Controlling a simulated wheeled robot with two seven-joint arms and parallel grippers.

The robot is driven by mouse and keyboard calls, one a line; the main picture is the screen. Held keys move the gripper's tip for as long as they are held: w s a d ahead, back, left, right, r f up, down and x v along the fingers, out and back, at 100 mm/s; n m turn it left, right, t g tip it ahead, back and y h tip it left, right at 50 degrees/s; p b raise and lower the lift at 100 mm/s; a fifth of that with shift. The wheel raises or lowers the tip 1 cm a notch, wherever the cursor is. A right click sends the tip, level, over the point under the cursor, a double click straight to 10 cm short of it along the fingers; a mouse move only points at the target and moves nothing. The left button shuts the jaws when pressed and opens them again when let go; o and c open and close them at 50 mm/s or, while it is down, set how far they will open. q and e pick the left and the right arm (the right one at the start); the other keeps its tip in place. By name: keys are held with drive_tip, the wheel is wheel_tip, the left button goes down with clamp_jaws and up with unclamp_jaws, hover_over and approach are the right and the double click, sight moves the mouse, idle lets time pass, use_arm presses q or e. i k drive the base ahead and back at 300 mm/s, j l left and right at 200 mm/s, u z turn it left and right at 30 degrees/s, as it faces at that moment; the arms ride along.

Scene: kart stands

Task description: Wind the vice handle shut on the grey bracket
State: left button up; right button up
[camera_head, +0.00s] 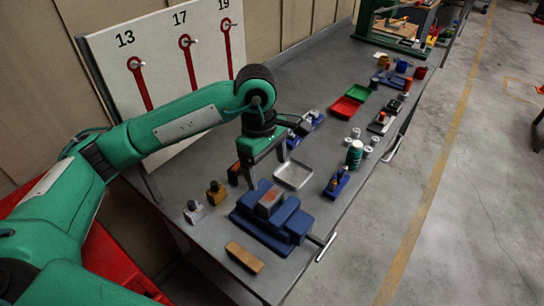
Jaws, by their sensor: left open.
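The blue vice (253,232) sits on the grey bench near its front end. The grey bracket (270,198), with a reddish patch on top, stands at the vice's jaws; I cannot tell whether both jaws touch it. The silver vice handle (327,247) sticks out on the right side of the vice, at the bench edge. My left gripper (266,172) is open, pointing down above and behind the vice, apart from the handle. No object shows between its fingers. My right gripper is not in view.
A shallow metal tray (293,187) lies behind the vice. A wooden block (244,257) lies in front-left. Small weights (216,193) stand left. A blue tool stand (337,183) and green cylinder (354,153) are to the right. A white board with red wrenches (187,60) stands behind.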

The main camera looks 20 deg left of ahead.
sight(325, 246)
drive_tip(key=k+l, duration=0.2)
drive_tip(key=k, duration=0.3)
drive_tip(key=k+l, duration=0.25)
drive_tip(key=k, duration=0.2)
drive_tip(key=k+l, duration=0.2)
drive_tip(key=k, duration=0.3)
